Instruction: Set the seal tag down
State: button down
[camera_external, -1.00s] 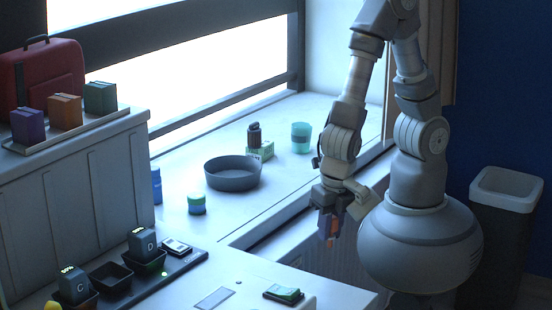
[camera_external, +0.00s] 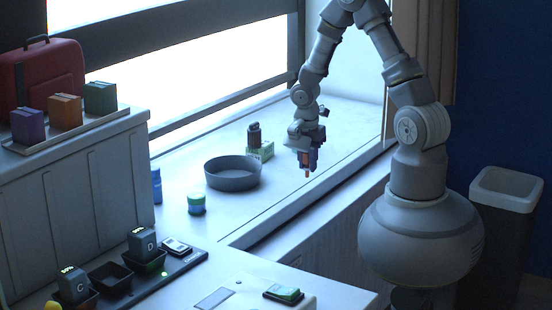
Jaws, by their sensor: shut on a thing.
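My gripper (camera_external: 308,163) hangs above the right part of the pale window sill, pointing down. It is shut on a small orange thing, which I take to be the seal tag (camera_external: 307,172); only its lower end shows below the fingers. The tag looks to be above the sill, apart from it, though its exact height is hard to tell.
A dark round bowl (camera_external: 233,174) stands on the sill left of my gripper, with a green box (camera_external: 261,151) behind it. A blue-green jar (camera_external: 196,204) stands nearer. A charger strip (camera_external: 185,262) lies on the front counter. The sill (camera_external: 270,195) right of the bowl is bare.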

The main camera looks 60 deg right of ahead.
jog(key=d+m, duration=0.1)
jog(key=d, duration=0.5)
jog(key=w+d, duration=0.2)
jog(key=w, duration=0.2)
jog(key=w+d+f+b, duration=0.1)
jog(key=w+d, duration=0.1)
jog(key=w, duration=0.3)
jog(key=w+d+f+b, duration=0.1)
jog(key=w+d, duration=0.1)
jog(key=w, duration=0.2)
jog(key=shift+w+d, duration=0.2)
jog(key=shift+d, duration=0.05)
jog(key=shift+f+b, duration=1)
jog(key=shift+f, duration=0.75)
jog(key=shift+f, duration=0.15)
jog(key=c, duration=1)
grip_release()
jog(key=shift+o, duration=0.2)
